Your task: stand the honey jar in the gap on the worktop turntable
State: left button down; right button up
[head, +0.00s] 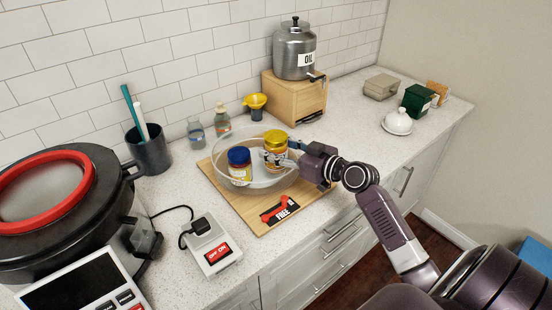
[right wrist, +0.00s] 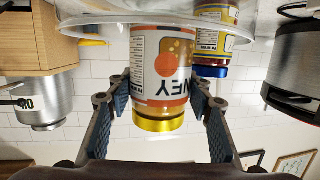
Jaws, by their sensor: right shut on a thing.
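The honey jar (head: 275,139), with a yellow lid, is upright at the turntable. It also shows in the right wrist view (right wrist: 163,70), inverted in the picture, with "NEY" on its label. My right gripper (head: 291,158) is shut on it from the right, with a finger on each side in the right wrist view (right wrist: 153,95). The clear round turntable (head: 267,183) sits on a wooden board. A blue-lidded jar (head: 239,166) stands in it, left of the honey jar. I cannot tell whether the honey jar's base touches the turntable. My left gripper is not in view.
The wooden board (head: 261,216) carries a red-and-black card in front. Bottles (head: 222,120) and a yellow funnel (head: 255,101) stand behind. A switch box (head: 212,244) and black cooker (head: 60,215) are left.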

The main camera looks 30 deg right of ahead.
notch_tip(320, 180, down, 4)
jog(key=shift+r, duration=0.15)
jog(key=o, duration=1.7)
jog(key=shift+f, duration=0.2)
jog(key=shift+s, duration=0.1)
jog(key=shift+r, duration=0.1)
jog(key=shift+b+v, duration=1.9)
jog(key=shift+v, duration=4.1)
